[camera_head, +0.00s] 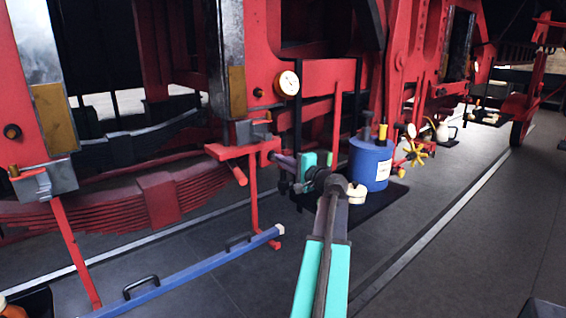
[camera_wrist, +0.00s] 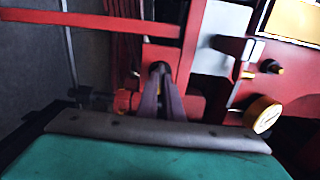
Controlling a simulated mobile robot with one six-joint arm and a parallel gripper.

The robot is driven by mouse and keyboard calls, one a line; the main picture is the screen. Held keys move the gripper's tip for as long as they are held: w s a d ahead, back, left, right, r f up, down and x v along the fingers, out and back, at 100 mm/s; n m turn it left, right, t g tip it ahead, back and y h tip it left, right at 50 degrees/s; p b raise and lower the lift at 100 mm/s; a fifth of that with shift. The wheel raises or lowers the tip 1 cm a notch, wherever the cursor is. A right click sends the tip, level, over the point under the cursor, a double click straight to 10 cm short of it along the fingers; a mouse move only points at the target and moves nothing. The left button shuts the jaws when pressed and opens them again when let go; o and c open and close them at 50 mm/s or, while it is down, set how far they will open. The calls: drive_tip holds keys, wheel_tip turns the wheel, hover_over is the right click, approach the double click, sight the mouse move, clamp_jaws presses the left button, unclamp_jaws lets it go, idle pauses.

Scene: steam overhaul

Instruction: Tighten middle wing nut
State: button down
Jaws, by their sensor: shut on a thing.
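In the head view my gripper (camera_head: 275,158) reaches left from its teal wrist to the red bracket (camera_head: 243,150) under the spring hanger. In the wrist view the two long grey-purple fingers of my gripper (camera_wrist: 160,72) converge and are shut on a small dark part at the red bracket (camera_wrist: 158,50). This part appears to be the wing nut; the fingertips cover most of it, so its wings and angle cannot be told. The bracket's red post (camera_head: 254,195) goes down towards the floor.
A blue canister (camera_head: 370,165) stands on a dark mat right of my wrist. A round gauge (camera_head: 287,84) sits above the bracket and also shows in the wrist view (camera_wrist: 262,114). A yellow valve wheel (camera_head: 416,152) is further right. A long blue bar (camera_head: 190,272) lies low in front.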

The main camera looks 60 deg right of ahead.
drive_tip(key=c, duration=1.9)
unclamp_jaws()
drive_tip(key=shift+s, duration=0.15)
drive_tip(key=b+v, duration=0.2)
drive_tip(key=v, duration=1.1)
drive_tip(key=shift+s+a, duration=0.2)
drive_tip(key=shift+s, duration=0.05)
drive_tip(key=shift+s, duration=0.1)
